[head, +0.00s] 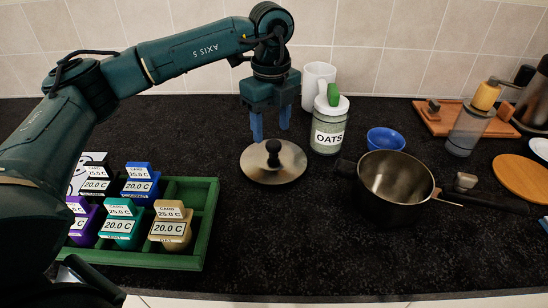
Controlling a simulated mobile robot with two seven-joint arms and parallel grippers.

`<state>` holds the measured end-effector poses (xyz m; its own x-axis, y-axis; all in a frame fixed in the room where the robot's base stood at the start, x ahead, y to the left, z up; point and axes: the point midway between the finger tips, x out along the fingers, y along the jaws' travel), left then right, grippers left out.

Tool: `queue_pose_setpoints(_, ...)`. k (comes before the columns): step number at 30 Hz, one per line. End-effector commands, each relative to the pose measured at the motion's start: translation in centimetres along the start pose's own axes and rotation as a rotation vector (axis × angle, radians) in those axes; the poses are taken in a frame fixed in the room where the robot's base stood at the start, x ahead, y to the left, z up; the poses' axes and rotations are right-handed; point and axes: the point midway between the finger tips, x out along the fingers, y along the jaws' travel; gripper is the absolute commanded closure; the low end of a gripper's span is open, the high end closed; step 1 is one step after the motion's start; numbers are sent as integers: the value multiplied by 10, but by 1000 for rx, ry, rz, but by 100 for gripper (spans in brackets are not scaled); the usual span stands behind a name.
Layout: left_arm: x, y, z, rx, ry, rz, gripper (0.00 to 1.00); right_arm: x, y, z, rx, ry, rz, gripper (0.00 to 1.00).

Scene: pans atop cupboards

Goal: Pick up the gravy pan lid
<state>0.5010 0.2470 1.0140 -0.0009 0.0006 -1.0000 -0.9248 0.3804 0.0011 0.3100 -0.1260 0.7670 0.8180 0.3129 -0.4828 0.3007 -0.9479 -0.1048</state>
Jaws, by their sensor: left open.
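The pan lid (289,168) is a round, shiny metal disc with a dark knob (273,149). It lies on the dark countertop, left of the open pan. My left gripper (271,124) points down with its two blue fingers apart and empty. In the picture its fingertips show just above the knob; I cannot tell the exact gap. The pan (395,180) is dark outside with a metal inside, and stands uncovered to the right of the lid. My right gripper is not in view.
A blue bowl (386,139) stands behind the pan. A green tray (205,222) of labelled blocks is at left. The front counter is clear.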

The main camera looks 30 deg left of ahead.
Motion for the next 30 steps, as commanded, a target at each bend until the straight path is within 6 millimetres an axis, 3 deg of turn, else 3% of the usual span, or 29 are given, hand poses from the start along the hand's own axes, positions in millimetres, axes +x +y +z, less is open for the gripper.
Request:
queue_pose_setpoints(5, 12, 0, 0, 0, 1, 2, 47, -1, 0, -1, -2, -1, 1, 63)
queue_pose_setpoints(15, 56, -4, -1, 0, 1, 1, 47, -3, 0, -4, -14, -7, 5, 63)
queue_pose_setpoints(23, 58, -4, -1, 0, 0, 0, 47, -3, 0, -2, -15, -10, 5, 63)
queue_pose_setpoints(30, 57, -4, -1, 0, 0, -1, 66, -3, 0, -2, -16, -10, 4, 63)
